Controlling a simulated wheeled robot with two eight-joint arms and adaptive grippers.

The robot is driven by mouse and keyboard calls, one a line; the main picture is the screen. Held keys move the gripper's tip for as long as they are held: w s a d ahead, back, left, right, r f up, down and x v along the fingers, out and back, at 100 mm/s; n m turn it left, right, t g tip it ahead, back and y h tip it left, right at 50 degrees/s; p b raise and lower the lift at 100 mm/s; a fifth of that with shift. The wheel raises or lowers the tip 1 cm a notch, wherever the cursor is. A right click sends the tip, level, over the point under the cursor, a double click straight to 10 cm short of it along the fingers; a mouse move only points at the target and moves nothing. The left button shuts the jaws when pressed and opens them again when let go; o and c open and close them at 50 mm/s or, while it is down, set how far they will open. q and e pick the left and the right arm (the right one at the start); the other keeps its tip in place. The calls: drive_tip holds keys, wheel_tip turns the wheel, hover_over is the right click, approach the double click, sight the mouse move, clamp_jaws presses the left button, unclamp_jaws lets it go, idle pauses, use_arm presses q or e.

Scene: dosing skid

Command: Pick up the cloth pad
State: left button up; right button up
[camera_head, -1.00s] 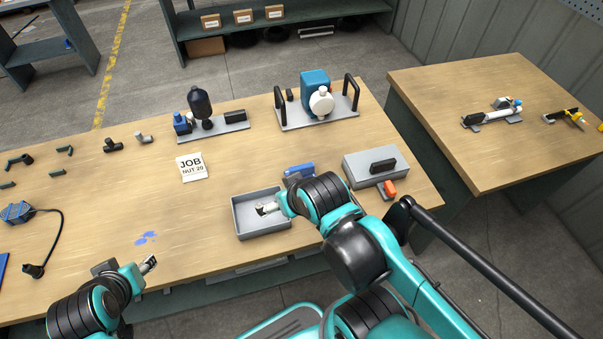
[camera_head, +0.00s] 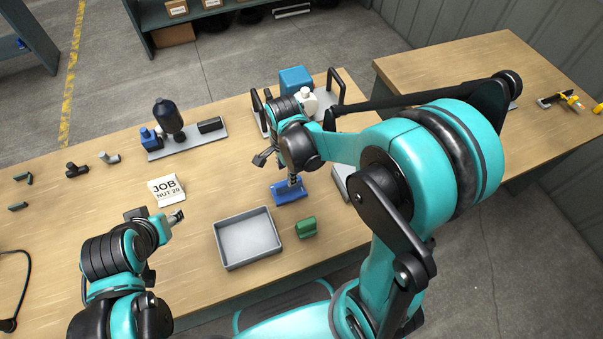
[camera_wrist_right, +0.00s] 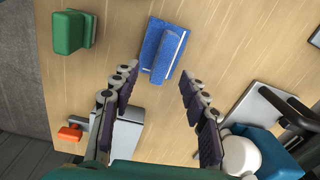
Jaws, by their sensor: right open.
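The cloth pad (camera_head: 288,192) is a blue, folded-looking piece on the wooden bench, right of the grey tray. In the right wrist view the pad (camera_wrist_right: 160,52) lies just ahead of the fingertips, roughly centred between them, with pale stripes across it. My right gripper (camera_head: 279,169) is over the pad's back edge, pointing down. In the wrist view its two fingers (camera_wrist_right: 158,77) are spread and nothing is between them. Any gap between fingers and pad is hard to judge. My left gripper (camera_head: 176,217) is left of the tray, and its finger opening is unclear.
An empty grey tray (camera_head: 219,241) and a green block (camera_head: 306,227) are close to the pad. A grey box with an orange part (camera_wrist_right: 70,133) is nearby. A job card (camera_head: 166,189) lies left.

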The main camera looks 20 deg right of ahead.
sight(288, 187)
drive_tip(key=shift+w+d+f+m, duration=0.2)
drive_tip(key=shift+w+f+m, duration=0.1)
drive_tip(key=shift+f+m, duration=0.25)
drive_tip(key=shift+d+f, duration=0.1)
drive_tip(key=shift+f, duration=0.2)
drive_tip(key=shift+f+b, duration=0.55)
drive_tip(key=shift+f, duration=0.4)
drive_tip(key=f+b, duration=0.1)
drive_tip(key=f, duration=0.1)
drive_tip(key=f+b, duration=0.2)
drive_tip(key=f, duration=0.1)
drive_tip(key=shift+w+f, duration=0.25)
drive_tip(key=shift+f, duration=0.05)
use_arm(q)
drive_tip(key=f, duration=0.3)
drive_tip(key=shift+w+d+f, duration=0.3)
drive_tip(key=shift+d+f, duration=0.05)
use_arm(e)
drive_tip(key=shift+r, duration=0.1)
clamp_jaws()
